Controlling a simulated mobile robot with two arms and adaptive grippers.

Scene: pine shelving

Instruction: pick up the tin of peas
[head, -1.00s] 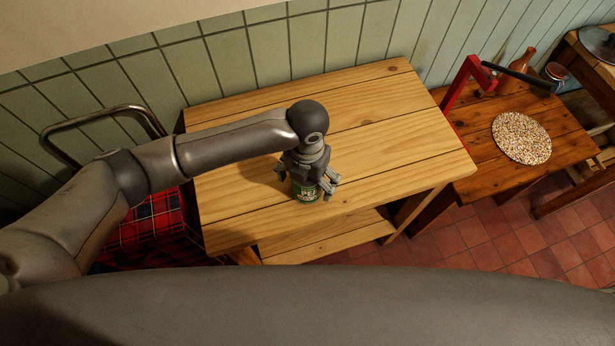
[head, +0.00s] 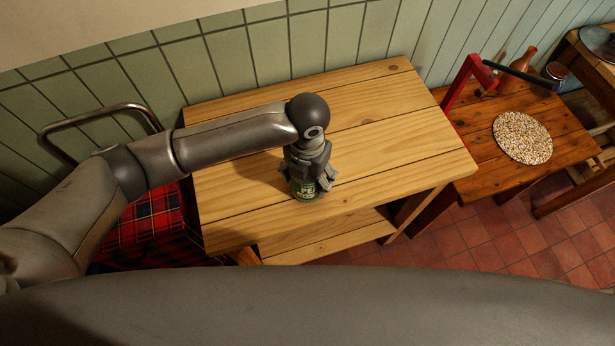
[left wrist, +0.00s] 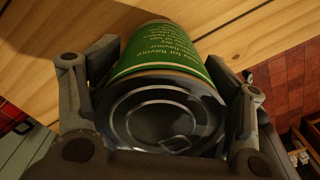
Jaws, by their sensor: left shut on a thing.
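The tin of peas (head: 306,190) has a green label and stands on the pine shelf unit's top, near its front edge. My left gripper (head: 308,178) comes down over it from above and is shut on it, with fingers on both sides. In the left wrist view the tin (left wrist: 165,58) shows its metal ring-pull end and green label between the fingers of my left gripper (left wrist: 165,95). Whether the tin's base touches the wood is hard to tell. My right gripper is not in view.
The pine top (head: 390,130) is otherwise bare. A tartan trolley bag (head: 150,220) stands at left. A tiled wall is behind.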

